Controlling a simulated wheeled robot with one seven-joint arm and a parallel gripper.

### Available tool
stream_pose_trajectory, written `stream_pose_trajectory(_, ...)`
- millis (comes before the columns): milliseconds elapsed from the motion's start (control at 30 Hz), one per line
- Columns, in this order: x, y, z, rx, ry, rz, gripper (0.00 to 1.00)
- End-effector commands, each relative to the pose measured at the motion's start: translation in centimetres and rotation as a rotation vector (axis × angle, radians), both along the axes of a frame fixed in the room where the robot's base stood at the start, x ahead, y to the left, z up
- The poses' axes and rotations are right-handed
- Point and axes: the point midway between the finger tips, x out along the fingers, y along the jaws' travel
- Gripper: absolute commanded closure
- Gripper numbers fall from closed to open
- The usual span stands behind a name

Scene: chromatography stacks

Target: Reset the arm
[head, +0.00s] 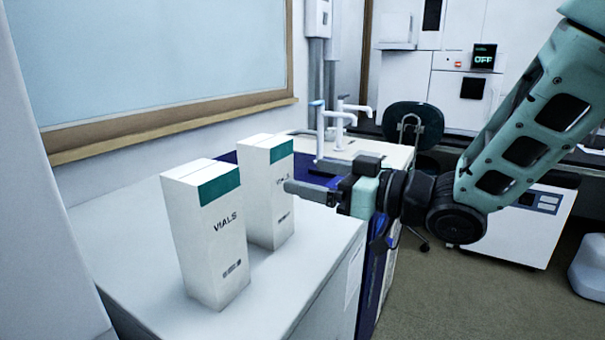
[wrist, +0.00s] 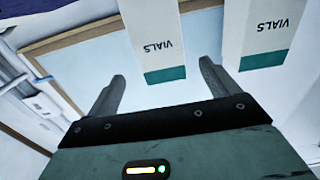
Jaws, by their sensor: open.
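My arm reaches in from the right in the head view, and my gripper (head: 310,192) points left in front of the rear vial box. In the wrist view my gripper (wrist: 162,88) shows two fingers spread apart with nothing held between them. A white VIALS box with a teal band (head: 208,235) stands upright at the front of the white counter.
The white counter (head: 130,245) has free room around the boxes. Behind it are a sink with white taps (head: 335,125) and a dark chair (head: 412,122). A machine with an OFF display (head: 484,58) stands at the back. A wood-framed board (head: 150,60) hangs at left.

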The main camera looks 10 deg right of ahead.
Motion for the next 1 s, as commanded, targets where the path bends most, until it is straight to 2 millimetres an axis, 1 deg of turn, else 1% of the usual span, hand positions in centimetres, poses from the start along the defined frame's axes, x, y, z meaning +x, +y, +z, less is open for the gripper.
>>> stream_pose_trajectory(333, 0.0, -0.1, 0.0, -0.001, 0.001, -0.002, 0.13)
stream_pose_trajectory(433, 0.8, -1.3, -0.8, -0.045, 0.029, -0.063, 0.13)
stream_pose_trajectory(467, 1.2, -2.0, -1.3, -0.068, 0.045, -0.097, 0.13)
stream_pose_trajectory(567, 2.6, -5.4, -3.6, -0.173, 0.138, -0.243, 0.13)
stream_pose_trajectory(633, 3.1, -8.5, -5.7, -0.258, 0.233, -0.361, 0.13)
stream_pose_trajectory(700, 2.9, -11.8, -7.8, -0.339, 0.348, -0.471, 0.13)
stream_pose_trajectory(767, 2.1, -14.4, -9.5, -0.4, 0.454, -0.554, 0.13)
stream_pose_trajectory(800, 1.3, -16.0, -10.6, -0.436, 0.529, -0.601, 0.13)
stream_pose_trajectory(833, 0.6, -17.0, -11.3, -0.459, 0.582, -0.63, 0.13)
stream_pose_trajectory(900, -1.1, -18.9, -12.7, -0.502, 0.697, -0.682, 0.13)
stream_pose_trajectory(1000, -3.5, -20.6, -14.1, -0.545, 0.839, -0.726, 0.13)
